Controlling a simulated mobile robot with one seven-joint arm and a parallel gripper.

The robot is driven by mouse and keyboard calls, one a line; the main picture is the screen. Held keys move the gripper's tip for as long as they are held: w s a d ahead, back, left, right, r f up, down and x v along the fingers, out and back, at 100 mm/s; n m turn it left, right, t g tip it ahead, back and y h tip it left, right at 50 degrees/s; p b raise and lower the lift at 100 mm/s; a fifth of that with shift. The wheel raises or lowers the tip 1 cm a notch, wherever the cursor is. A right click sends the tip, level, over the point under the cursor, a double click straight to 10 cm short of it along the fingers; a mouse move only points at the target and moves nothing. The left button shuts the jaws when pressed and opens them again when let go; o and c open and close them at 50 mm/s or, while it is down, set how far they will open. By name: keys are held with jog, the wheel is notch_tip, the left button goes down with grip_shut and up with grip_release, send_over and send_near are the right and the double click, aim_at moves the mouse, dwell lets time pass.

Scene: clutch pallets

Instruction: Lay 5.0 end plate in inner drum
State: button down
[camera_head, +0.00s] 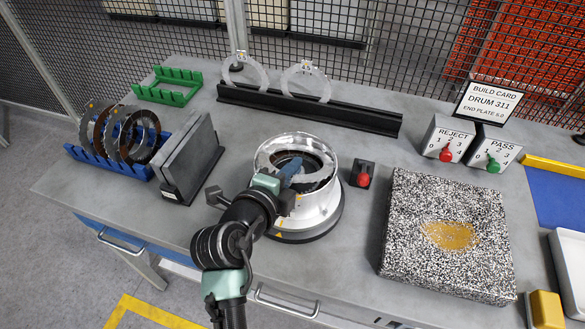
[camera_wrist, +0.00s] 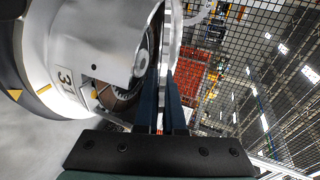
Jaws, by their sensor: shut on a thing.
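The drum (camera_head: 318,205), a shiny metal cylinder on a dark round base, stands in the middle of the bench with its mouth up. It fills the left of the wrist view (camera_wrist: 85,40). My gripper (camera_head: 289,170) is over the drum's mouth. In the wrist view my dark blue fingers (camera_wrist: 166,95) are shut on a thin pale plate (camera_wrist: 172,45), seen edge-on beside the drum's rim. In the head view the pale toothed ring (camera_head: 265,158) shows at the mouth, partly hidden by my gripper. I cannot tell whether it touches the drum.
A black rack (camera_head: 345,115) behind holds two pale rings. A blue rack (camera_head: 95,158) with several dark rings and grey upright slabs (camera_head: 190,160) stand left. A red-knobbed block (camera_head: 361,176) is close right of the drum. A speckled block (camera_head: 420,210) lies further right.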

jog(key=shift+r, duration=0.1)
jog(key=c, duration=0.9)
grip_release()
jog(key=shift+c, duration=0.2)
jog(key=shift+s+f+b, duration=0.15)
jog(key=shift+f+b, duration=0.7)
jog(key=shift+b, duration=0.2)
jog(key=shift+s, duration=0.1)
jog(key=shift+s+a, duration=0.25)
jog(key=b+v, duration=0.1)
jog(key=v, duration=0.4)
jog(key=shift+r, duration=0.2)
jog(key=shift+r+p, duration=0.3)
jog(key=shift+r, duration=0.25)
notch_tip(320, 180, up, 8)
jog(key=s+p, duration=0.1)
jog(key=p, duration=0.2)
jog(key=shift+s+a, duration=0.25)
jog(key=shift+s, duration=0.15)
